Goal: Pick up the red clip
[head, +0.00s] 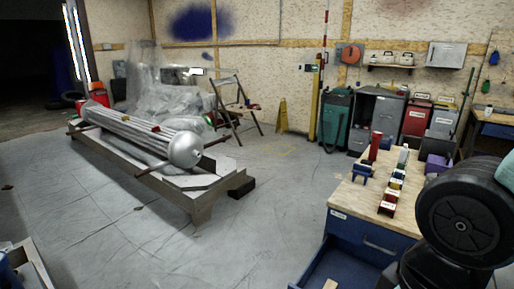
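A small red item (387,208), which may be the red clip, sits at the near end of a row of small coloured items on the wooden worktop (352,196) at the right. It is too small to make out its shape surely. A taller red upright object (375,147) stands farther back on the same worktop. My gripper is not in view. A large dark rounded part of my arm covers the lower right and hides the worktop's right side.
A blue drawer (345,262) stands open at the worktop's front. A blue item (362,173) sits near its left edge. The silver cylinder rests on a low platform (205,202). A folding chair (237,106) stands behind. The sheeted floor (265,215) between platform and worktop is clear.

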